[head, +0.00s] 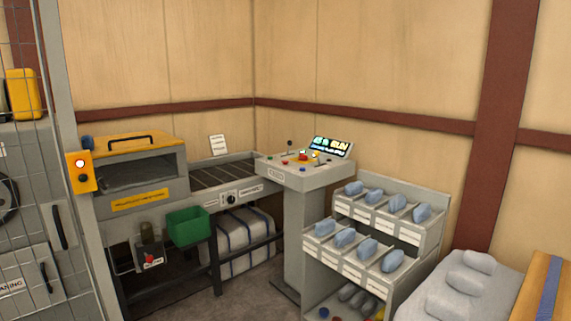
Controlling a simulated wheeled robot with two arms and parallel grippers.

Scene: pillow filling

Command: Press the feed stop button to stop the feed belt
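The feed belt (222,173) is a dark, slatted strip that runs from a grey machine with a yellow lid to a control console. The console (318,179) stands on a grey pedestal, with small red, green and yellow controls on its sloped top and a lit display (331,146). A red button (152,261) with a small label sits low on the machine's front, left of a green bin. I cannot read which control is the feed stop button. Neither of my grippers is in view.
A green bin (188,226) hangs on the machine's front. A striped bale (240,247) lies under the belt. A tiered rack (395,218) with blue-grey items stands right of the console. A wire mesh fence is at the left. Some grey floor (240,295) shows in front.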

